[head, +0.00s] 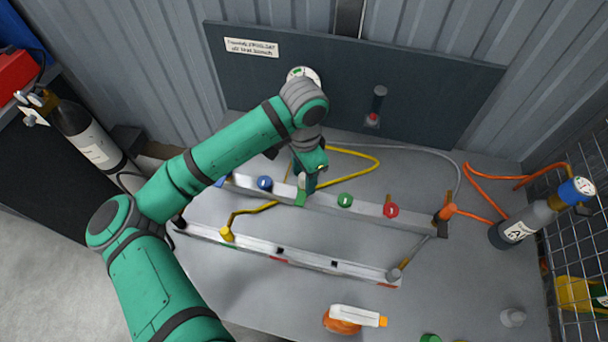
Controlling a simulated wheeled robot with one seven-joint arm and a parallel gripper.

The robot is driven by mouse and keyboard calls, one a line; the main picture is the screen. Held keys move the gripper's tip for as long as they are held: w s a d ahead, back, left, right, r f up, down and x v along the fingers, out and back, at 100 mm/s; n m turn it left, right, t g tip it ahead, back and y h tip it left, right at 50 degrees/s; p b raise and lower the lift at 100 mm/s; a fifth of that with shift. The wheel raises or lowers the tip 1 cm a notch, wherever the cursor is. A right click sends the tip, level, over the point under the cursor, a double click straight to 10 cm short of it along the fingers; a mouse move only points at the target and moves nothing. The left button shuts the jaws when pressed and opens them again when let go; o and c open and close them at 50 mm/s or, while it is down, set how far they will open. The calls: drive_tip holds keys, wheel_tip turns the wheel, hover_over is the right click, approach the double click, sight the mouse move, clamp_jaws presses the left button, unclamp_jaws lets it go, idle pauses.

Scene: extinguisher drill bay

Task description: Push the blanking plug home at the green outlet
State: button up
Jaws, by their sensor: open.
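My gripper (304,184) is open and points down at the rear rail (420,224), left of a round green knob (345,200). A green patch (300,198) shows on the rail face just below the fingers; I cannot tell whether it marks the green outlet. The fingers and hand hide whatever is between them, so no plug can be made out there. A small grey cap-like piece (513,316) stands on the bench at the lower right; I cannot tell whether it is a blanking plug.
Blue (265,183) and red (391,210) knobs flank the gripper. A front rail (310,264) has dark square holes. A yellow hose (360,154) curves behind. A grey cylinder (516,230) stands right; an orange-and-white item (350,318) lies in front.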

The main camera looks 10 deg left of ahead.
wheel_tip(320, 180, up, 11)
drive_tip(key=shift+f, duration=0.15)
idle(0.4)
